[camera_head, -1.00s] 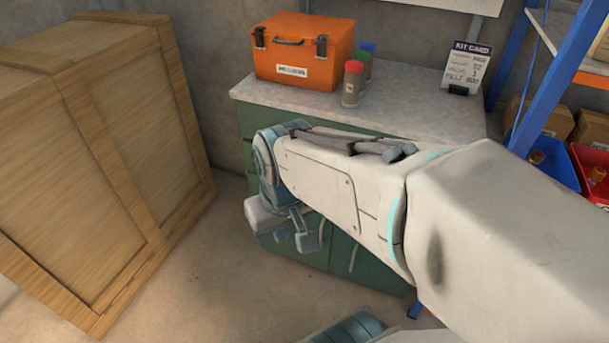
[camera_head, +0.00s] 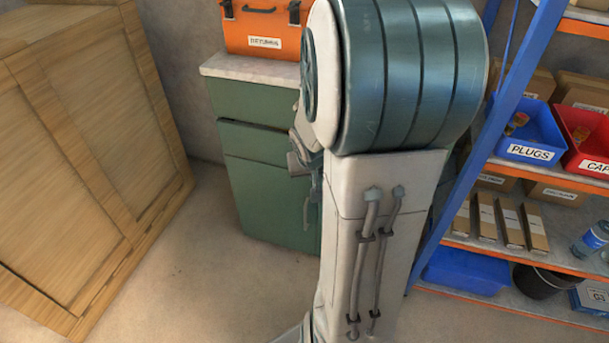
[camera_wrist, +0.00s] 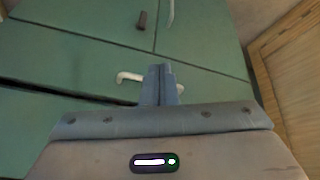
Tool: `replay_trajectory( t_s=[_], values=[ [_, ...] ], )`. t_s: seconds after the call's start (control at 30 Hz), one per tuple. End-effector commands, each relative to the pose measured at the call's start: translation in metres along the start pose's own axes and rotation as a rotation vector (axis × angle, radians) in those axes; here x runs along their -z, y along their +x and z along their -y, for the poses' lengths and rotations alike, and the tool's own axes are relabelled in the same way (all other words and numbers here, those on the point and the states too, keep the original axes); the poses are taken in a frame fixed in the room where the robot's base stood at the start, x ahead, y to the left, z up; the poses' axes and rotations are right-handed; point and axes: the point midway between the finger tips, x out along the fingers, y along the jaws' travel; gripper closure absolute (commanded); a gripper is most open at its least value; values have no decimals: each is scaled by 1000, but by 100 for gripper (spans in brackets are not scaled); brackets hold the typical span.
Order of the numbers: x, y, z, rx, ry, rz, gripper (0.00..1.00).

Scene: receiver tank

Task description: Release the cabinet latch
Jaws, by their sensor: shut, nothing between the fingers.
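The green cabinet (camera_head: 270,200) stands under a pale countertop in the head view; my arm covers its right part. Its green front (camera_wrist: 60,55) fills much of the wrist view, with dark seams between panels. A white bar handle (camera_wrist: 128,76) shows on both sides of my fingers. A small dark peg (camera_wrist: 142,20), perhaps the latch, is on the front beyond it, beside a thin pale handle (camera_wrist: 171,12). My gripper (camera_wrist: 160,70) is shut and empty, its fingertips over the middle of the white handle. I cannot tell whether they touch it. In the head view my arm mostly hides the gripper.
A large wooden crate (camera_head: 90,150) stands left of the cabinet, with open floor between. An orange case (camera_head: 262,30) sits on the countertop (camera_head: 250,70). A shelf rack with a blue post (camera_head: 500,120) and bins, including a blue one (camera_head: 530,135), stands at the right.

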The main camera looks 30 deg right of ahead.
Motion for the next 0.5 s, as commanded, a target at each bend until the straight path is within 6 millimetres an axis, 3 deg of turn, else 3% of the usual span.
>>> replay_trajectory(
  t_s=[0.03, 0.2, 0.5],
  values=[
    [-4, 36, -16, 4, 46, -9, 100],
    [-9, 119, -54, 82, 193, -81, 100],
    [-55, 237, -100, 379, 546, -207, 100]
  ],
)
